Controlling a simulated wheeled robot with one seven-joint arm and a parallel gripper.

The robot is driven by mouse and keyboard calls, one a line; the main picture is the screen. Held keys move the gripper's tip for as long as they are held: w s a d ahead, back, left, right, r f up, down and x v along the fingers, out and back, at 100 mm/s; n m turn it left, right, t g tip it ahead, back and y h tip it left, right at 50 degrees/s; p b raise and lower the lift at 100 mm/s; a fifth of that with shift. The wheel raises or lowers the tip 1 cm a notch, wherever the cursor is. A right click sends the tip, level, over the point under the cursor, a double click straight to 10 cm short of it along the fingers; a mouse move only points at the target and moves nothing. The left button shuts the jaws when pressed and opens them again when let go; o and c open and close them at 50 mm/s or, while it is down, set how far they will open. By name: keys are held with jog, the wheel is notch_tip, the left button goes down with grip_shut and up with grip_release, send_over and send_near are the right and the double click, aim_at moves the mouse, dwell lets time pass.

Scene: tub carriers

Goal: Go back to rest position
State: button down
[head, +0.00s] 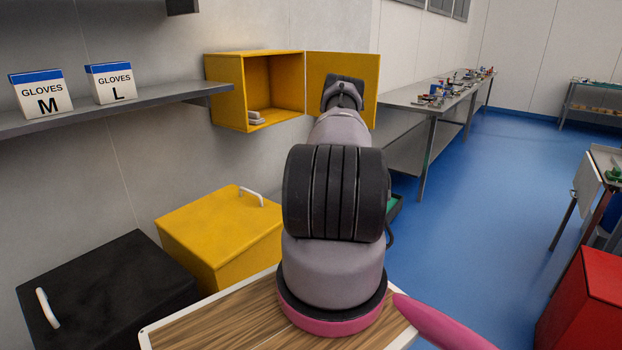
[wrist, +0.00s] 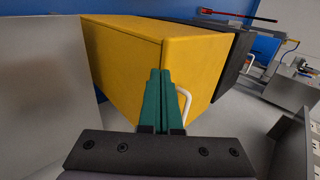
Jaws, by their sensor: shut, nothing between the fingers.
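My gripper (wrist: 158,100) shows in the wrist view with its two green fingers together and nothing between them. In that view a yellow bin (wrist: 125,50) with a white handle lies beyond the fingers; I cannot tell whether they touch it. In the head view my arm stretches forward from the wooden top in the middle, and its far end is in front of the open door of a yellow wall cabinet (head: 225,90). The fingers are hidden there by the arm.
The yellow bin (head: 205,230) and a black bin (head: 110,300) stand at the left wall below a grey shelf (head: 150,97) with glove boxes M (head: 42,98) and L (head: 112,85). Long workbenches (head: 405,97) run behind. A red cabinet (head: 590,300) is at right. Blue floor is clear between.

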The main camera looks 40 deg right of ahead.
jog(key=w+a+r+h, duration=0.1)
jog(key=w+a+r, duration=0.1)
jog(key=r, duration=0.5)
jog(key=w+a+r+h, duration=0.1)
jog(key=w+a+r, duration=0.15)
jog(key=r, duration=0.45)
jog(key=w+a+r+h, duration=0.1)
jog(key=a+r, duration=0.2)
jog(key=r, duration=0.5)
jog(key=s+a+r+m+t+h, duration=0.1)
jog(key=s+a+r, duration=0.1)
jog(key=a+r, duration=0.5)
jog(key=s+a+r+m+t+h, duration=0.1)
jog(key=s+a+r+h, duration=0.15)
jog(key=a+r, duration=0.5)
jog(key=s+a+r+m+t, duration=0.2)
jog(key=s+a+r+t, duration=0.1)
jog(key=s+a+r, duration=0.75)
jog(key=s+a+m+t, duration=0.1)
jog(key=s+a+t, duration=0.1)
jog(key=s, duration=0.8)
jog(key=s+a+f+m+t, duration=0.1)
jog(key=s+a+m+t, duration=0.1)
jog(key=s, duration=0.7)
jog(key=shift+s+a+f, duration=0.2)
jog(key=shift+s+a, duration=0.2)
jog(key=shift+a, duration=0.5)
